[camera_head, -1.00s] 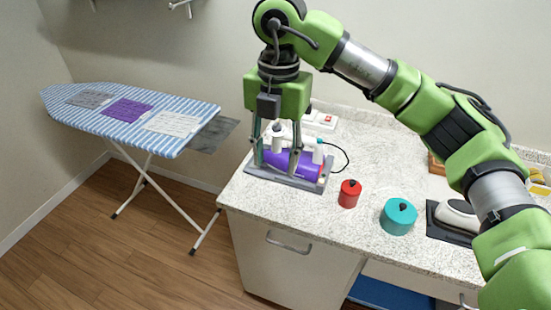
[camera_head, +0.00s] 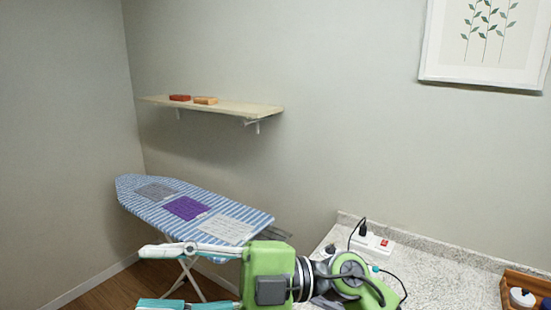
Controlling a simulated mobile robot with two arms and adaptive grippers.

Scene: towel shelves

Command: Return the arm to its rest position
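My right gripper (camera_head: 141,277) is low in the head view, pointing left, in front of the ironing board's lower part. Its two fingers are spread wide apart with nothing between them, so it is open and empty. The green wrist and part of my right arm lie to its right, across the counter's near left corner. My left gripper and arm are not in view.
The striped ironing board (camera_head: 147,205) carries a grey, a purple (camera_head: 187,208) and a white cloth. A wall shelf (camera_head: 240,108) holds a red and an orange item. The speckled counter (camera_head: 440,273) bears a power strip (camera_head: 372,243) and a wooden box (camera_head: 515,284) at right.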

